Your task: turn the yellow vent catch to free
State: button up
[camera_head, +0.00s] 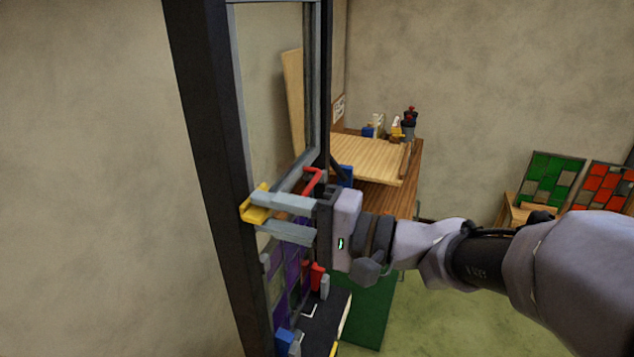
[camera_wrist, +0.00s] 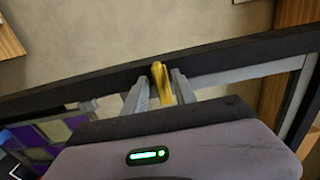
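The yellow vent catch (camera_head: 257,205) sits on the dark upright of the panel frame in the head view. It also shows in the wrist view (camera_wrist: 160,83), between my two grey fingers. My gripper (camera_head: 272,217) reaches in from the right with its fingertips at the catch. In the wrist view my gripper (camera_wrist: 160,92) has a finger on each side of the catch. The right finger is very near or against it, and a small gap shows at the left finger. The fingers are apart; I cannot tell if they press on the catch.
The dark frame upright (camera_head: 215,150) stands tall beside the gripper. A red handle (camera_head: 314,178) is just above and behind my gripper. Purple leaded panes (camera_head: 290,280) lie below. A wooden bench (camera_head: 370,158) is behind, and green and red panels lean at the far right.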

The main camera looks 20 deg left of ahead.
grip_shut()
jog(key=m, duration=0.3)
jog(key=shift+m, duration=0.3)
jog(key=m, duration=0.3)
jog(key=shift+m+p, duration=0.4)
jog(key=m+p, duration=0.3)
jog(key=m, duration=0.3)
jog(key=shift+r+p, duration=0.15)
jog(key=shift+p, duration=0.15)
jog(key=shift+m+p, duration=1.5)
jog(key=shift+m, duration=0.7)
